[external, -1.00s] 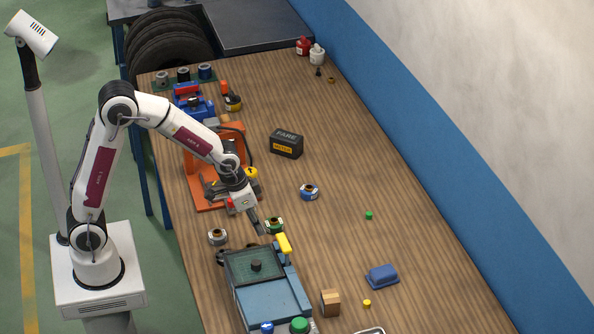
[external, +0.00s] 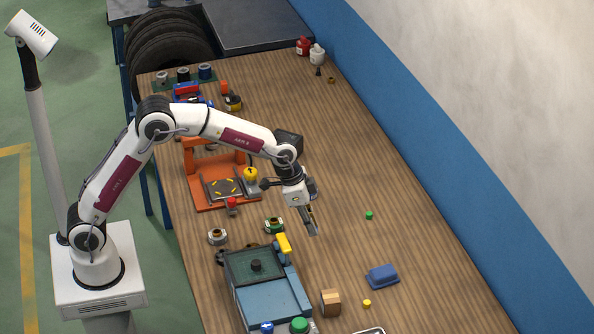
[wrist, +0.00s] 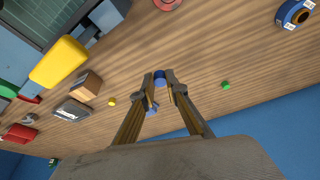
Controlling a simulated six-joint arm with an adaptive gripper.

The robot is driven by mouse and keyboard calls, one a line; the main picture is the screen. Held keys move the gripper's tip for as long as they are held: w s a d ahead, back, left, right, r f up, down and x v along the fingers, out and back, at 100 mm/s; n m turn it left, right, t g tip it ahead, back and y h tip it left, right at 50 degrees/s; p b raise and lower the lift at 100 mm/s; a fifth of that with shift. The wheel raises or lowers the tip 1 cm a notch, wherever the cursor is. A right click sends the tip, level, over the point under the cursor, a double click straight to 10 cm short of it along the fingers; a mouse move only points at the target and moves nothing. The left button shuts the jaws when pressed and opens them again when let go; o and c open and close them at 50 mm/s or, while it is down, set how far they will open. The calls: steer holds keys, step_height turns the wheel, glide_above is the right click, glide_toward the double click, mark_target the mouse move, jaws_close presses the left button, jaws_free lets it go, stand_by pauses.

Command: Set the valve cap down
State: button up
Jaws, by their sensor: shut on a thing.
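My gripper (external: 312,230) is over the open wood right of the blue-grey machine. In the wrist view its fingertips (wrist: 167,84) are shut on a small blue valve cap (wrist: 160,75). The cap is too small to make out in the external view, and I cannot tell its exact height above the table. A green cap (external: 369,215) and a yellow cap (external: 367,303) lie apart on the table; the wrist view also shows the green cap (wrist: 226,85) and the yellow cap (wrist: 112,101).
A blue block (external: 383,276) lies right of my gripper, partly hidden by a finger in the wrist view. The machine (external: 268,295) with a yellow handle (external: 284,243) stands lower left, a wooden block (external: 330,302) beside it. The wood toward the blue wall strip is mostly clear.

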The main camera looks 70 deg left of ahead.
steer(key=shift+w+d+r, duration=0.1)
steer(key=shift+w+d, duration=0.25)
steer(key=shift+w, duration=0.1)
glide_above(318, 260)
steer(key=s, duration=0.1)
steer(key=shift+a+f, duration=0.15)
steer(key=shift+f, duration=1.45)
steer(key=shift+a+f, duration=0.15)
steer(key=shift+f, duration=1.4)
steer(key=shift+f, duration=1.85)
steer(key=shift+f, duration=0.2)
steer(key=o, duration=0.7)
steer(key=shift+r, duration=0.2)
